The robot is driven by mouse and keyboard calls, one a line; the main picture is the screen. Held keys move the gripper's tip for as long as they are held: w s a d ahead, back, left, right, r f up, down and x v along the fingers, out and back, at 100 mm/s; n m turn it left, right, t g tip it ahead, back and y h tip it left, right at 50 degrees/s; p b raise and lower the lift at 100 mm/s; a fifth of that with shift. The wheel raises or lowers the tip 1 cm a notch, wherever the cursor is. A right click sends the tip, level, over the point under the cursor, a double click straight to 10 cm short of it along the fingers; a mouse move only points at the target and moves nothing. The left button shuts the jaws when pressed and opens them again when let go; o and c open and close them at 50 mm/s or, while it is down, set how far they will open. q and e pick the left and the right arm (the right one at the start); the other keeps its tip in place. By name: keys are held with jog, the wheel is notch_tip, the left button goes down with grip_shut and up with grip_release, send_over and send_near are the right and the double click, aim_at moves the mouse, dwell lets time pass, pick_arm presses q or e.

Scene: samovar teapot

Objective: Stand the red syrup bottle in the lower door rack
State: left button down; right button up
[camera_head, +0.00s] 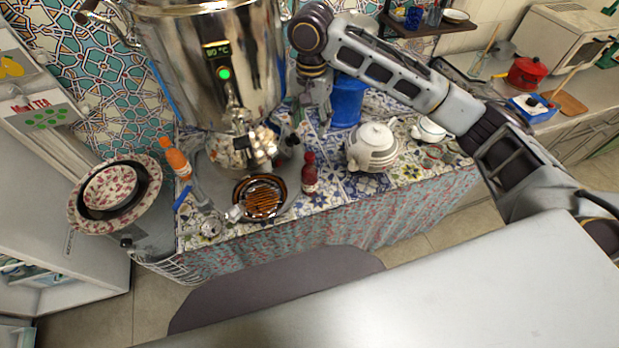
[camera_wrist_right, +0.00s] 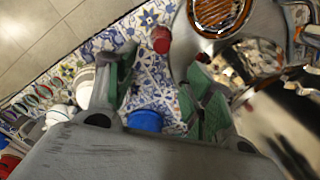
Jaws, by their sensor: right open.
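The red syrup bottle (camera_head: 310,174) stands upright on the patterned tiled counter, right of a brown plate. In the right wrist view its red top (camera_wrist_right: 160,38) shows just beyond my fingertips, not between them. My right gripper (camera_head: 311,122) points down above and behind the bottle, close to the samovar. Its green-padded fingers (camera_wrist_right: 157,85) are spread, with nothing held. A white wire rack (camera_head: 170,268) shows low at the left, beside the counter front; I cannot tell whether it is the lower door rack. My left gripper is not in view.
A large steel samovar (camera_head: 205,60) stands left of my right gripper. A blue canister (camera_head: 348,100) and white teapot (camera_head: 372,148) stand to its right. The brown plate (camera_head: 262,198) and an orange bottle (camera_head: 176,160) are to the left. White shelving (camera_head: 35,278) is at lower left.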

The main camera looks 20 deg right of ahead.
aim_at(310, 155)
dwell(0.4)
notch_tip(310, 155, down, 8)
jog(key=shift+f, duration=0.35)
dwell(0.5)
jog(key=shift+a+f, duration=0.2)
jog(key=shift+f, duration=2.4)
grip_shut()
